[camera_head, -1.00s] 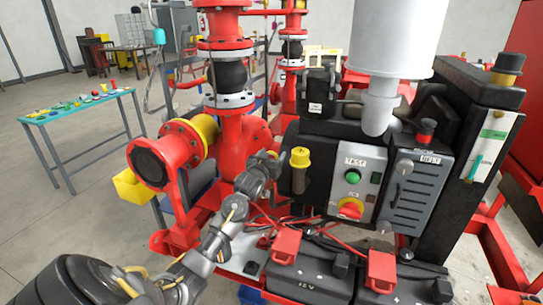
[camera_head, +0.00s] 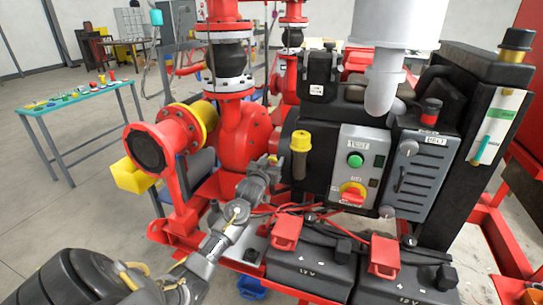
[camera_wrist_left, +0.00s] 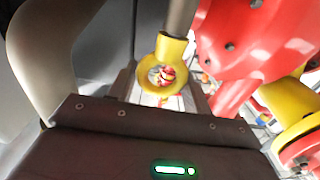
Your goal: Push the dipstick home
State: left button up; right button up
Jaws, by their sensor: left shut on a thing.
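In the left wrist view a yellow ring (camera_wrist_left: 163,64), which looks like the dipstick's pull handle, sits ahead of my gripper's dark body, with a grey-brown rod or tube running up from it. Something red and white shows through the ring. In the head view my left gripper (camera_head: 272,165) is beside the red pump, just left of the yellow-capped neck on the engine. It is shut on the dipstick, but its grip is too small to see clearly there. The dipstick's lower end and its tube opening are hidden. My right gripper is not in view.
A yellow-capped neck (camera_head: 300,142) stands close right of my gripper. The grey control panel (camera_head: 362,168) is farther right. Red-clamped batteries (camera_head: 310,268) lie below. The red pump casing (camera_head: 243,135) is close behind, and a teal table (camera_head: 85,104) stands far left.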

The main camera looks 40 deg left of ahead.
pick_arm(q)
jog(key=shift+f, duration=0.35)
jog(key=o, duration=1.2)
jog(key=shift+c, duration=0.2)
jog(key=b+v, duration=0.1)
jog(key=v, duration=0.9)
jog(key=shift+s+d, duration=0.2)
jog(key=shift+s, duration=0.15)
